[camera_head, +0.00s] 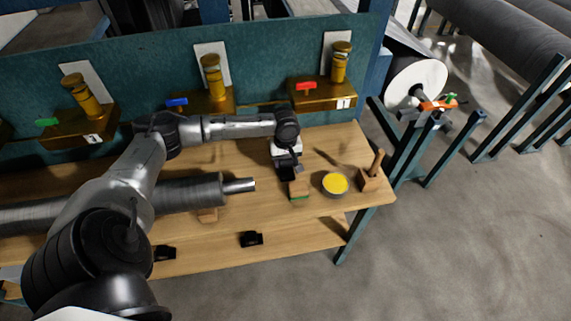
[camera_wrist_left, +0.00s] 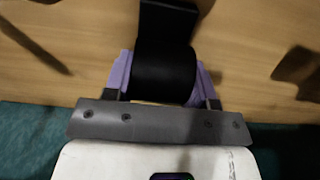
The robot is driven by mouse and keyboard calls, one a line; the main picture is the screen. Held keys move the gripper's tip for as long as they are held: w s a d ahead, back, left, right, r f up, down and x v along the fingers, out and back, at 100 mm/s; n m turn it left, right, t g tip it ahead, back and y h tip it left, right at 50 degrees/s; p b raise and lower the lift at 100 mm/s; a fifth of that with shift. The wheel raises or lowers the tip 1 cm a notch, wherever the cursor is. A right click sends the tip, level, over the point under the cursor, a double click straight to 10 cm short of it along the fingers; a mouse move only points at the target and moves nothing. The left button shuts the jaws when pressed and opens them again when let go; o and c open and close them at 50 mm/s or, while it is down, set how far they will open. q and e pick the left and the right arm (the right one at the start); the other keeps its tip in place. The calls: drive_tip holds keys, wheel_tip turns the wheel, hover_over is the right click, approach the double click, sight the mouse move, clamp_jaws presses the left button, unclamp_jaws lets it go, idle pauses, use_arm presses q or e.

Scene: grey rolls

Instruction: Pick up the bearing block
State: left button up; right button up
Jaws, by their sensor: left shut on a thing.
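My left gripper (camera_head: 287,163) is over the right part of the wooden bench. In the left wrist view, its two purple-edged fingers are shut on both sides of a black rounded part, which I take for the bearing block (camera_wrist_left: 165,75). A flat black foot of it stretches away from the fingers. In the head view the block is small, dark and partly hidden under the gripper. I cannot tell whether it touches the bench. My right gripper is not in view.
Close by are a wooden block with a green edge (camera_head: 299,190), a round yellow-topped tin (camera_head: 335,184) and a wooden holder (camera_head: 372,180). A grey roll (camera_head: 190,193) lies at left. Two black blocks (camera_head: 252,239) (camera_head: 164,253) sit toward the front. Brass units (camera_head: 322,95) line the back.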

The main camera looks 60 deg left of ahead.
use_arm(q)
drive_tip(key=shift+r, duration=0.1)
drive_tip(key=c, duration=0.6)
